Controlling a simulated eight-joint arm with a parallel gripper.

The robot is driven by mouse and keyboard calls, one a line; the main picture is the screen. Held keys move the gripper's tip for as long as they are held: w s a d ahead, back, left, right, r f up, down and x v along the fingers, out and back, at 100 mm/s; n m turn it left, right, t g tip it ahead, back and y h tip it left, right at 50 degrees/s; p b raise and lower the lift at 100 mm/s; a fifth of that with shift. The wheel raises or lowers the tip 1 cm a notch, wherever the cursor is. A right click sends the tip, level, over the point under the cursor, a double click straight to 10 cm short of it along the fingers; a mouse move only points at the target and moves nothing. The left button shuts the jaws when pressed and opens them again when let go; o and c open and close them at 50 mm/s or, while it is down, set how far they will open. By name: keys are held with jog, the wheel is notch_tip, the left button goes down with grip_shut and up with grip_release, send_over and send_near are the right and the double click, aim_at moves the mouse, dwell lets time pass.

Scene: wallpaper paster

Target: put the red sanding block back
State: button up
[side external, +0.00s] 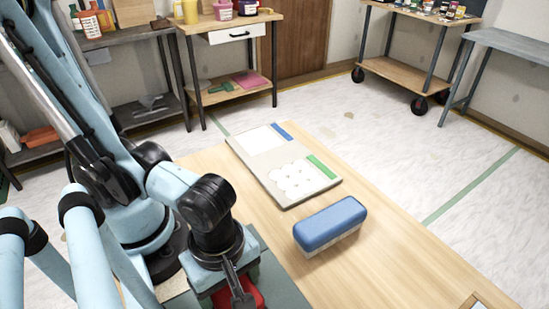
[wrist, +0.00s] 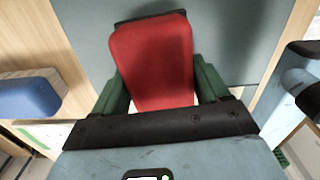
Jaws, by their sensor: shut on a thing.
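The red sanding block (wrist: 152,55) is between the green finger pads of my gripper (wrist: 160,88) in the wrist view. My gripper is shut on it. A dark edge shows at the block's far end. In the side view my gripper (side external: 238,284) is low at the bottom, over a grey-green mat (side external: 286,289) on the wooden table. Only a part of the red block shows there, behind my fingers. The grey mat (wrist: 95,22) also lies beneath the block in the wrist view. I cannot tell whether the block touches it.
A blue-topped block (side external: 330,222) with a pale underside stands on the table, right of my gripper. Behind it lies a flat board (side external: 270,172) with white areas and blue and green strips. Bare wood (side external: 385,262) is free at the right. Shelves and carts stand farther back.

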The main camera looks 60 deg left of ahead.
jog(key=shift+f, duration=0.3)
jog(key=shift+f, duration=0.2)
jog(key=o, duration=1.1)
jog(key=shift+r, duration=0.2)
